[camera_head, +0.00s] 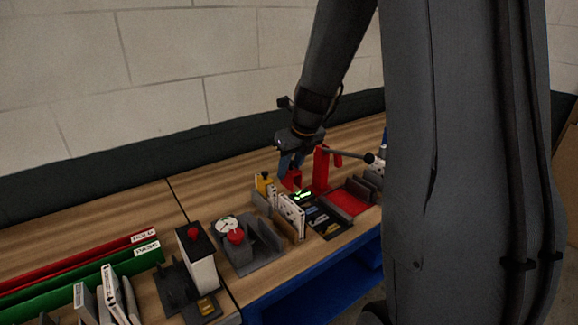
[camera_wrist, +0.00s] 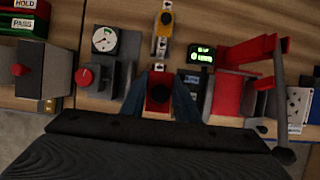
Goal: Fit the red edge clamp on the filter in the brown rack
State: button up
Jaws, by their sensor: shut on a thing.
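My gripper (camera_head: 291,163) hangs over the middle of the bench. Its blue-grey fingers, also in the wrist view (camera_wrist: 160,100), are shut on the red edge clamp (camera_wrist: 159,78), a red block with a dark round spot. In the head view the clamp (camera_head: 291,181) is just above and behind a white upright filter (camera_head: 292,212) with dark marks. A brown piece (camera_head: 301,230), seemingly the rack, shows at the filter's lower edge. The clamp looks apart from the filter, but the gap is hard to judge. In the wrist view the filter and rack are mostly hidden below the gripper.
A yellow clamp (camera_head: 263,183) stands close on the left. A lit green display (camera_head: 302,195) and a red lever press (camera_head: 321,170) are on the right. A dial gauge with a red knob (camera_head: 235,236) stands left. Red and green bins (camera_head: 90,270) are far left.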

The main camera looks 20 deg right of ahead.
jog(key=b, duration=0.3)
send_over(289, 201)
jog(key=shift+s+f, duration=0.1)
jog(key=shift+f, duration=2.6)
jog(key=shift+p, duration=0.95)
jog(key=shift+f+b, duration=2)
jog(key=shift+f, duration=0.95)
jog(key=o, duration=1.3)
jog(key=shift+c, duration=0.2)
jog(key=shift+v, duration=3.95)
